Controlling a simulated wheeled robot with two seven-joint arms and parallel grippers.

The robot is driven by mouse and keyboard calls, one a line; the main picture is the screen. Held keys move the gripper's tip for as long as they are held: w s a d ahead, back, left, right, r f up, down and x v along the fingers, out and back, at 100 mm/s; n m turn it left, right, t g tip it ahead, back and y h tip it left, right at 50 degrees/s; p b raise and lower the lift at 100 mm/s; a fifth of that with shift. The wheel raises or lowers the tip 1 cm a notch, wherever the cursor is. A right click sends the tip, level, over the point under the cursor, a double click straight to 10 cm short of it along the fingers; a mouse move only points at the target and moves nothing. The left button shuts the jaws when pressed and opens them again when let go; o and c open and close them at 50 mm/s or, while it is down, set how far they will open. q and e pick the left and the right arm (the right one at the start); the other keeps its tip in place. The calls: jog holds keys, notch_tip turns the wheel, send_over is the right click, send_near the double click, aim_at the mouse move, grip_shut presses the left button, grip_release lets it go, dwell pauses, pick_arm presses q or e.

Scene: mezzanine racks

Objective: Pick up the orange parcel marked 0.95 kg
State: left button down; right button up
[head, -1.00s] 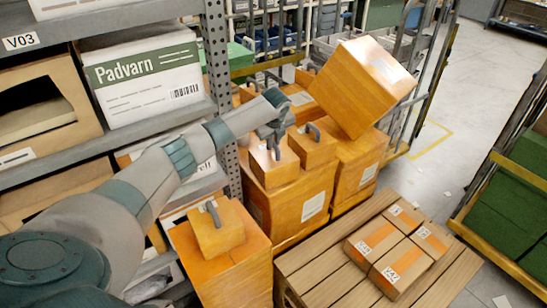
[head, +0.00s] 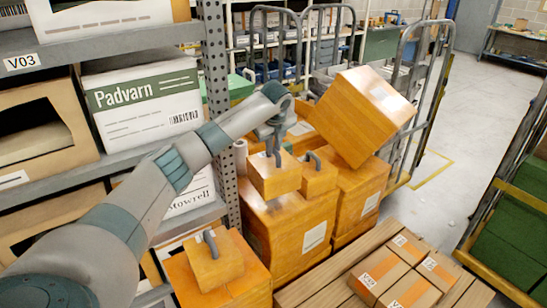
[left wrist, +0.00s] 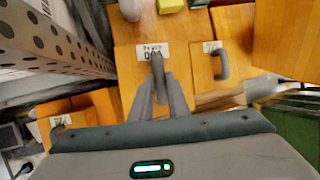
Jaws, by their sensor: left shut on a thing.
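My left gripper (head: 274,148) is shut on the grey handle of a small orange parcel (head: 272,180). This parcel hangs a little above a large orange box (head: 290,230). In the left wrist view, the fingers (left wrist: 158,92) grip the handle, and the parcel's white label (left wrist: 152,50) is partly covered, so its weight cannot be read in full. A second small orange parcel (head: 319,178) with a handle sits close on its right. A third one (head: 214,262) sits on a box at front left. My right gripper is not in view.
A large tilted orange box (head: 355,120) leans behind to the right. A grey perforated rack post (head: 218,120) stands close on the left. A wooden slatted surface (head: 330,272) with several flat cartons is at front right. Clear floor (head: 460,130) lies beyond.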

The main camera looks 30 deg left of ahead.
pick_arm(q)
jog(key=shift+r, duration=0.35)
dwell(0.3)
